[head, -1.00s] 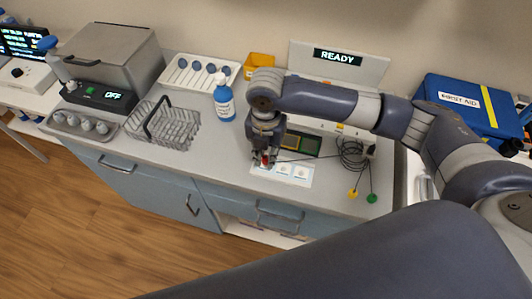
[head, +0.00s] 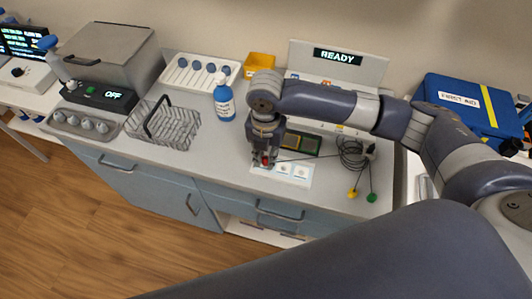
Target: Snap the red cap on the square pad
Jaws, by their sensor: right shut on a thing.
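My right gripper (head: 265,161) points down at the left end of a white card with square pads (head: 284,170) near the counter's front edge. It is shut on the red cap (head: 265,158), of which only a small red patch shows between the fingers. The cap is at or just above the leftmost pad, which the gripper mostly hides; I cannot tell if they touch. Two other pads show to the right of the gripper. My left gripper is not in view.
A green board (head: 302,145) lies behind the card. Black cable coils (head: 352,152) with a yellow end (head: 352,194) and a green end (head: 371,197) lie to the right. A blue-labelled bottle (head: 224,100) and a wire basket (head: 164,127) stand left. A READY display (head: 338,57) stands behind.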

